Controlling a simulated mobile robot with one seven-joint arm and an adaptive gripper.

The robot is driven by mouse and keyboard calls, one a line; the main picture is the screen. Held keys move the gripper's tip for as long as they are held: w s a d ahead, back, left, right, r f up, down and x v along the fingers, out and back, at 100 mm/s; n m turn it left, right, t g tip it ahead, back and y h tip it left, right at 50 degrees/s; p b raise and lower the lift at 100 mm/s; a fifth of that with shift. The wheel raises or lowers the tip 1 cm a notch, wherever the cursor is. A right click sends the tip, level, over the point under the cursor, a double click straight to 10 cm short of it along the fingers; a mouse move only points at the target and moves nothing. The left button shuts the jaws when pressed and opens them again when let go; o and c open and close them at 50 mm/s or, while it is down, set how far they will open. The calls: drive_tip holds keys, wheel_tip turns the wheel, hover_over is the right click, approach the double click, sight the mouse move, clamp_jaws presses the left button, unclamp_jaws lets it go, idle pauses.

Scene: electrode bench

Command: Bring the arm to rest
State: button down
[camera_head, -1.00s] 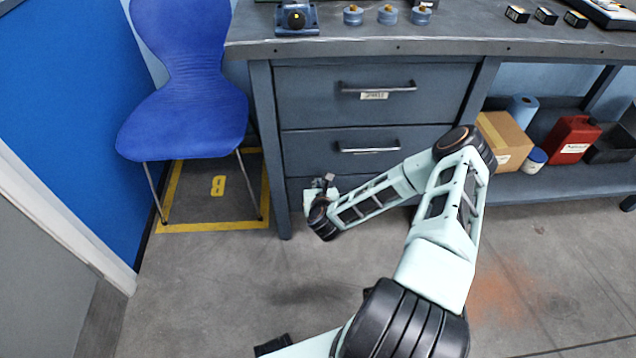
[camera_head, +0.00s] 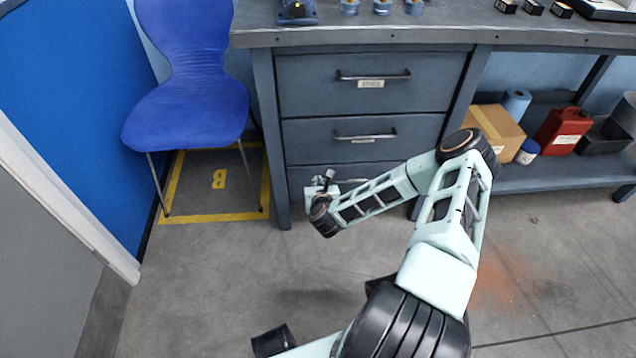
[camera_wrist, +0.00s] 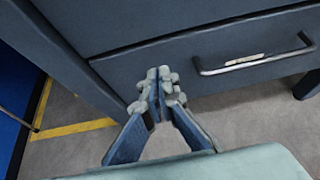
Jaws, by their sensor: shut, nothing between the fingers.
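My arm is folded in the head view, with the elbow at the right and the forearm reaching left, low in front of the bench drawers. My gripper (camera_head: 325,178) shows small at the forearm's far end, by the lowest drawer. In the wrist view my gripper (camera_wrist: 160,88) has its two fingers together with nothing between them. Behind it are a drawer front (camera_wrist: 190,52) and its metal handle (camera_wrist: 255,58). I cannot tell from these views how wide the gap to the drawer is.
The grey bench (camera_head: 420,38) has several drawers. A blue chair (camera_head: 190,110) stands left over a yellow floor marking (camera_head: 215,217). A cardboard box (camera_head: 497,128) and a red can (camera_head: 562,130) sit on the lower shelf at right. The floor at lower right is clear.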

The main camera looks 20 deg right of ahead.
drive_tip(key=p+v, duration=0.2)
drive_tip(key=v, duration=0.7)
drive_tip(key=shift+s+p, duration=0.2)
drive_tip(key=shift+p, duration=0.1)
drive_tip(key=shift+r, duration=0.15)
